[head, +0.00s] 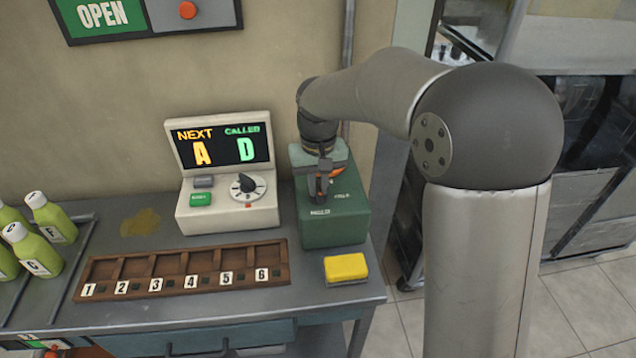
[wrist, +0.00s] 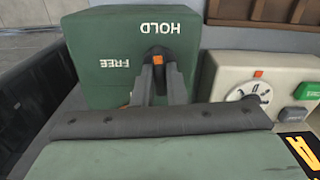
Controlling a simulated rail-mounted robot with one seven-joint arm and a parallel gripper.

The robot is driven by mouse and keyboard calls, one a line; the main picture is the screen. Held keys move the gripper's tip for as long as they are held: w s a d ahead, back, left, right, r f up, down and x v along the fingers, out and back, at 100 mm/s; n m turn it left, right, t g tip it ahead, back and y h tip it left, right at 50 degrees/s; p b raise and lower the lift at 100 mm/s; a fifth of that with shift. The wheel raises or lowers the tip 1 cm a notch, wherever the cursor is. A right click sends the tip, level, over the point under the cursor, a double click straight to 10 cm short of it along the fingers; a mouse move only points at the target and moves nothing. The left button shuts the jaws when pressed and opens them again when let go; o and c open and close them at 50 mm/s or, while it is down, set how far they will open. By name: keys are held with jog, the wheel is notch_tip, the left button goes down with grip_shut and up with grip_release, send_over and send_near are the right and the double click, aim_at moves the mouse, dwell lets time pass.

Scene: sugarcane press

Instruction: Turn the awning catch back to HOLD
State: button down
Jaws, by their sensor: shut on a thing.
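The awning catch box (head: 335,222) is a green block at the right end of the counter, with white HOLD and FREE labels on its top. It also shows in the wrist view (wrist: 105,40), with HOLD at the top and FREE to the left. My gripper (head: 320,194) points down over the box top. In the wrist view its two grey fingers (wrist: 160,68) are shut on the catch lever (wrist: 156,60), whose orange part shows between the tips. The fingers hide much of the lever, so I cannot tell exactly where it points.
A cream console (head: 228,212) with a dial and a NEXT A, CALLED D screen stands left of the box. A numbered wooden rack (head: 180,272) and a yellow sponge (head: 346,267) lie in front. Green bottles (head: 50,218) stand far left. A wall is behind.

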aim_at(318, 187)
jog(key=shift+m, duration=0.6)
jog(key=c, duration=1.5)
grip_release()
jog(key=shift+o, duration=0.2)
jog(key=shift+r, duration=0.1)
notch_tip(318, 187, up, 17)
jog(key=p, duration=0.1)
jog(key=shift+r, duration=0.2)
jog(key=s+d+f+m+p, duration=0.1)
jog(key=s+d+f, duration=0.6)
jog(key=s, duration=0.5)
jog(key=s+d+f, duration=0.8)
jog(key=s+d, duration=0.2)
jog(key=s, duration=0.2)
jog(key=shift+s+d+f+m+p, duration=0.2)
jog(key=shift+s+d+m+p, duration=0.1)
jog(key=shift+m+p, duration=0.1)
